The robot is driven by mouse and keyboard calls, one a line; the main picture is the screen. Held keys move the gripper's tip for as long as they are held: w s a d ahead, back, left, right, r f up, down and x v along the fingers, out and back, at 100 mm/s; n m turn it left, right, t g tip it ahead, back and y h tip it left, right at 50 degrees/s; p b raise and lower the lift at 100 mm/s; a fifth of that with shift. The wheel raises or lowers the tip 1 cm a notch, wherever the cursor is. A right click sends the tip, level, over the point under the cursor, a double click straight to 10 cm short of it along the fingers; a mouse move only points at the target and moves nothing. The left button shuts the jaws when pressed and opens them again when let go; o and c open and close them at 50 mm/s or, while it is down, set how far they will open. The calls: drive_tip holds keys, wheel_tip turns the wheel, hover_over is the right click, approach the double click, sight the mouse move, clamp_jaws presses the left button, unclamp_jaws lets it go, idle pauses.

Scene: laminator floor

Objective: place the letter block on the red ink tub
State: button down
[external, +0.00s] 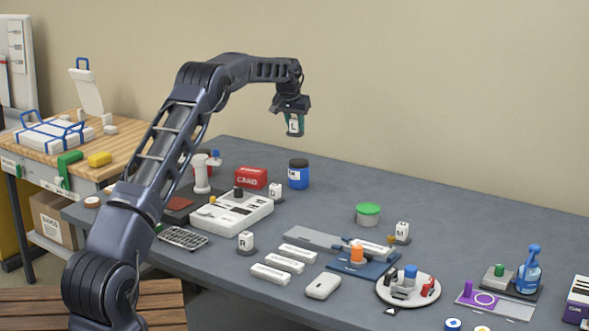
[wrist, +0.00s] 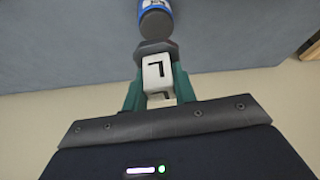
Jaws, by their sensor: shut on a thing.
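A white letter block marked L (external: 293,124) is held up in the air, clear of the table. My gripper (external: 294,128) is shut on it, with a green finger on each side in the wrist view (wrist: 157,88), where the block (wrist: 156,72) shows its letter. A blue tub with a dark lid (external: 298,175) stands on the table below my gripper and also shows at the top of the wrist view (wrist: 155,20). A tub with a green lid (external: 368,214) stands further right.
Other letter blocks, D (external: 276,192), R (external: 246,242) and M (external: 402,231), stand on the grey table (external: 330,205). A red card box (external: 251,178) and a white machine (external: 231,213) are left of the blue tub. The table's back right is clear.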

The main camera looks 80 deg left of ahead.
drive_tip(key=s+a+f+n, duration=0.1)
drive_tip(key=s+a, duration=1.1)
drive_tip(key=s, duration=0.3)
drive_tip(key=n, duration=0.2)
hover_over(201, 151)
drive_tip(key=f, duration=0.2)
drive_tip(key=shift+g+y, duration=0.3)
drive_tip(key=shift+g, duration=0.1)
drive_tip(key=shift+f, duration=3.45)
drive_tip(key=c, duration=1.1)
unclamp_jaws()
drive_tip(key=shift+f, duration=0.2)
drive_tip(key=v, duration=1.2)
drive_tip(key=shift+w+r, duration=0.1)
drive_tip(key=shift+r, duration=0.05)
